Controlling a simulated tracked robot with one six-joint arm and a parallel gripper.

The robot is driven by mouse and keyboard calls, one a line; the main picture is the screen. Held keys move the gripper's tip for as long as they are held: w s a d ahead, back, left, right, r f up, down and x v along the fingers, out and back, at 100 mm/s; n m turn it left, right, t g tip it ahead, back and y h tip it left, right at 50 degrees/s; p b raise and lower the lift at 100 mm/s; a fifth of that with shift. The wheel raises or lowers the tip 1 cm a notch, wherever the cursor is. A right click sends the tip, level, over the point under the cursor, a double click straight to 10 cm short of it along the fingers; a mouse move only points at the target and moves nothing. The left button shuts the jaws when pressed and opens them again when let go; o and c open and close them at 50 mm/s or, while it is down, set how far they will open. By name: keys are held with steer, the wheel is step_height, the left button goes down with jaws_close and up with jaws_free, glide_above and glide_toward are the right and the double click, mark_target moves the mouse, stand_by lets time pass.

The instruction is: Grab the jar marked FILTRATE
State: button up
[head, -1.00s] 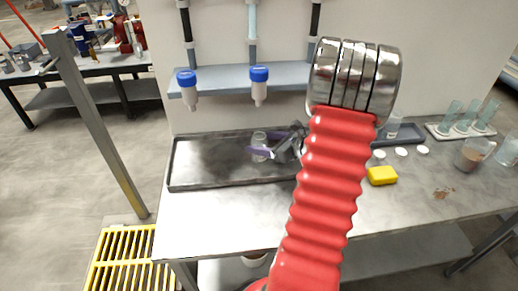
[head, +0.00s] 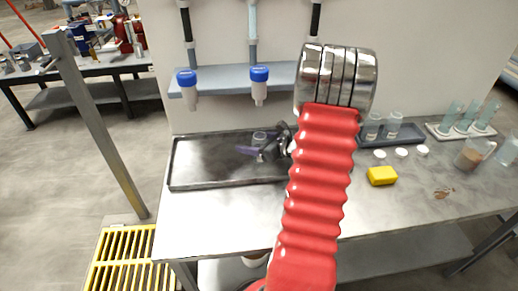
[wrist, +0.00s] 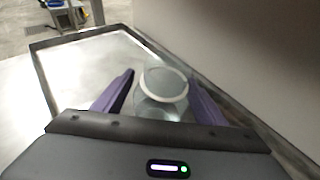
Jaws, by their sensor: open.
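A clear open-topped jar (wrist: 162,88) stands upright in the dark-rimmed tray, between the two purple fingers of my gripper (wrist: 160,98) in the wrist view. The fingers are open, with a gap visible at least on the left side of the jar. In the head view the same jar (head: 259,138) shows only in part behind my gripper (head: 258,151). No label on it can be read. Two more clear jars (head: 393,124) stand in a dark tray at the right, partly behind my arm; their markings are unreadable too.
The large tray (head: 200,185) has a raised rim and is otherwise empty. Two blue-capped filter bowls (head: 259,85) hang from the shelf above. The wall is close behind.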

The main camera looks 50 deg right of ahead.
steer(key=c, duration=1.3)
steer(key=shift+a+r, duration=0.1)
steer(key=shift+r, duration=0.15)
